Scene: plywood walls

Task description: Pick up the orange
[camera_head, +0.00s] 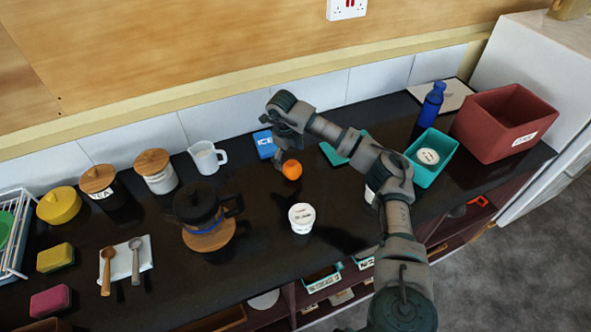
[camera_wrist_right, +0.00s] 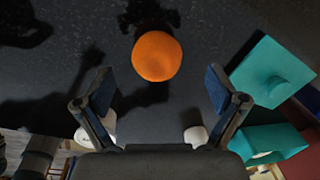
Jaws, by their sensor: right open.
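In the right wrist view the orange (camera_wrist_right: 157,56) lies ahead of the fingertips, near the top centre, between the lines of the two fingers. My right gripper (camera_head: 279,154) is at the orange's upper left in the head view, fingers pointing down. In the right wrist view my right gripper (camera_wrist_right: 160,84) is open and empty, its two blue-padded fingers spread apart. My left gripper does not show.
A white tub (camera_head: 301,218) stands in front of the orange. A blue ICE box (camera_head: 265,144) and a white mug (camera_head: 207,159) stand behind and left. A black pot (camera_head: 197,203) is to the left. A teal bin (camera_head: 432,159) and red crate (camera_head: 503,121) are at right.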

